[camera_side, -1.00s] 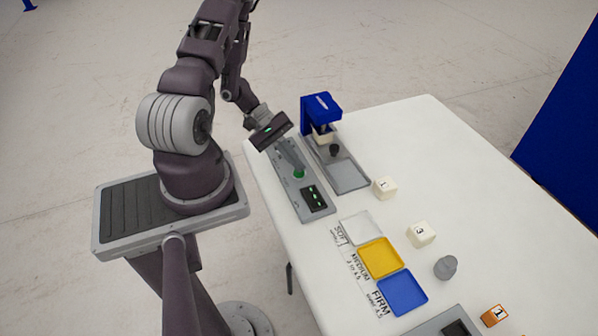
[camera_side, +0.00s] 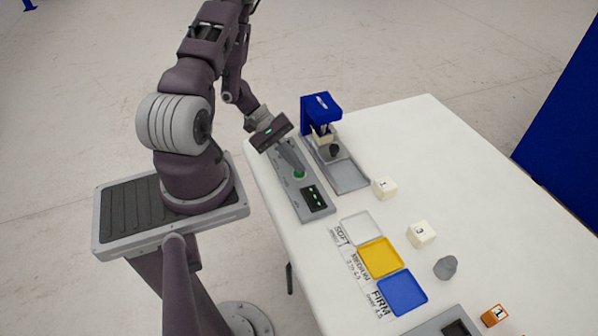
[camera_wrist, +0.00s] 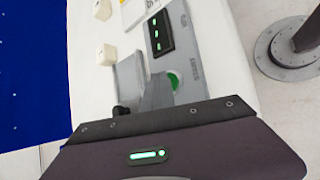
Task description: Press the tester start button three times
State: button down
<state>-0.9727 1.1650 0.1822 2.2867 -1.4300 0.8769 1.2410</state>
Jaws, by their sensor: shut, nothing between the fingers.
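The green start button (camera_side: 299,174) sits on the grey control panel (camera_side: 285,178) of the tester. It also shows in the wrist view (camera_wrist: 173,82), partly hidden by my gripper's fingers. My gripper (camera_side: 300,168) is shut and empty, with its fingertips right at the button. I cannot tell whether they touch it.
White numbered cubes (camera_side: 384,187) (camera_side: 421,234), a grey knob-like piece (camera_side: 446,267) and an orange cube (camera_side: 494,315) stand on the white table. White (camera_side: 360,214), yellow (camera_side: 361,262) and blue (camera_side: 402,292) trays line the left side.

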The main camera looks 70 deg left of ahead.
jog(key=shift+r, duration=3.25)
